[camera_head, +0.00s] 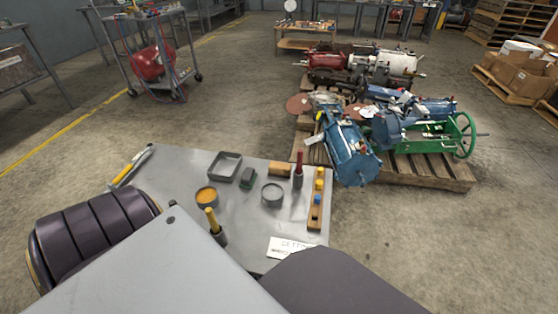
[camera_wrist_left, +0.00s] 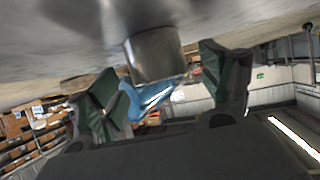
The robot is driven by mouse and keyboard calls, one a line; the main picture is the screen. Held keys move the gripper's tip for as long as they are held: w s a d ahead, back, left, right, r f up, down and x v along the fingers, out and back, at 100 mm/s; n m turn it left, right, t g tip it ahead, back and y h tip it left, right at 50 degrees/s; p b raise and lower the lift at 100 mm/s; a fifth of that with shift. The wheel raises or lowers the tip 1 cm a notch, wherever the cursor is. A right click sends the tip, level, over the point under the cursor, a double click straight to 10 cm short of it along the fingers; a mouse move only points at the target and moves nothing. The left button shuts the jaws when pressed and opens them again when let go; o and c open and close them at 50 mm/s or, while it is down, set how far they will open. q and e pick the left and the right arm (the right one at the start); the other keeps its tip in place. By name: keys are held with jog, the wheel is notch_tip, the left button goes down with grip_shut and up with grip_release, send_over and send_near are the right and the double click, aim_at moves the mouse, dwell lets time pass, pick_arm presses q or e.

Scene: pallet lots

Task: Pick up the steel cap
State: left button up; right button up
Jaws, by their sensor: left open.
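A round grey metal piece that looks like the steel cap (camera_head: 272,196) sits on the grey table (camera_head: 160,178), right of its middle, in the head view. My left gripper (camera_wrist_left: 165,95) shows in the left wrist view, where the picture is upside down with the tabletop along the top. Its two green-lined fingers are apart and empty. A shiny steel cylinder (camera_wrist_left: 153,54) stands on the tabletop ahead of the gap between the fingers. I cannot tell for certain that it is the same piece. In the head view neither gripper shows; my own body covers the near part of the table.
Near the metal piece are a grey tray (camera_head: 225,167), an orange-filled dish (camera_head: 207,197), a dark green block (camera_head: 248,179), a red-handled tool (camera_head: 299,166), a wooden rack (camera_head: 316,213) and a cup with a yellow handle (camera_head: 219,239). A pallet (camera_head: 430,172) of machines stands beyond.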

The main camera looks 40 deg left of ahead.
pick_arm(q)
jog(key=shift+b+x, duration=0.75)
jog(key=shift+x, duration=0.25)
jog(key=shift+c, duration=0.2)
jog(key=c, duration=1.2)
jog(key=shift+c, duration=0.2)
jog(key=shift+r, duration=0.1)
jog(key=shift+r, duration=0.1)
